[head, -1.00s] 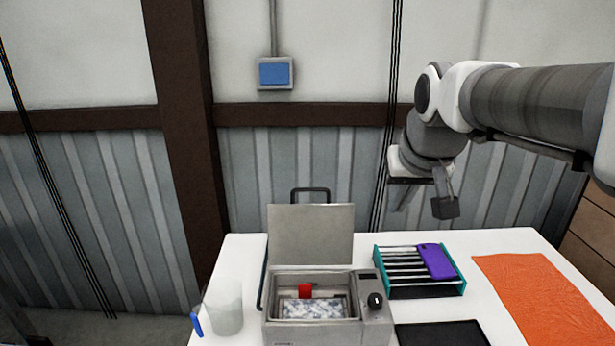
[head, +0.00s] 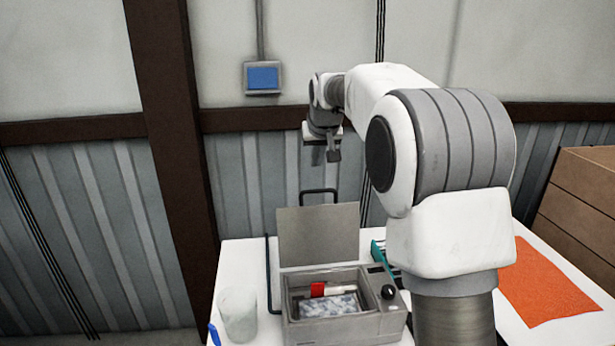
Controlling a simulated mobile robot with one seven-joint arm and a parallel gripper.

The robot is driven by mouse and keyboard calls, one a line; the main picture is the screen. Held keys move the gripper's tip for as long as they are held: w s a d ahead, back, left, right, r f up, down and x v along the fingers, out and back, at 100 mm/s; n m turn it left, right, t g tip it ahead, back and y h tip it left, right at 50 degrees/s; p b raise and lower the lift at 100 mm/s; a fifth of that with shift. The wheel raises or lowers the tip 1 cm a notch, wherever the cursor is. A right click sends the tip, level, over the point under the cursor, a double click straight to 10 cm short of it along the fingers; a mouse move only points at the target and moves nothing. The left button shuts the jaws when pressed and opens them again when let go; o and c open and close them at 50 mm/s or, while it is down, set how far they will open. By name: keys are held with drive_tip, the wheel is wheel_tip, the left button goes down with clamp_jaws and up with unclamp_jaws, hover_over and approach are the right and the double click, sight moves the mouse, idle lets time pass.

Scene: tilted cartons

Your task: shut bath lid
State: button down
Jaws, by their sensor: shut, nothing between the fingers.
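The bath (head: 345,327) is a grey metal box on the white table, with a dark knob at its right. Its lid (head: 318,235) stands open and upright at the back edge, with a dark handle (head: 318,192) above it. Inside the bath lie a red object (head: 317,290) and a mottled grey-white block (head: 328,305). My gripper (head: 326,160) is shut and empty. It hangs in the picture above the lid and its handle, apart from both. How far behind the lid it is, I cannot tell.
A translucent cup (head: 238,314) and a blue object (head: 214,335) stand left of the bath. My arm hides most of a teal rack (head: 378,250) at the right. An orange cloth (head: 548,285) lies on the right of the table (head: 252,252). Brown boxes (head: 585,200) stand beyond.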

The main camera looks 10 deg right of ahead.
drive_tip(key=shift+w+d+f+p, duration=0.1)
drive_tip(key=shift+w+f+p, duration=0.15)
drive_tip(key=shift+f, duration=1)
drive_tip(key=shift+w+a+f+p, duration=0.1)
drive_tip(key=shift+w+f+p, duration=0.15)
drive_tip(key=shift+f, duration=1.05)
drive_tip(key=shift+w+d+f+p, duration=0.1)
drive_tip(key=shift+w+f+p, duration=0.15)
drive_tip(key=shift+f, duration=1)
drive_tip(key=shift+s+f+b, duration=0.1)
drive_tip(key=shift+s+b, duration=0.05)
drive_tip(key=shift+b, duration=0.15)
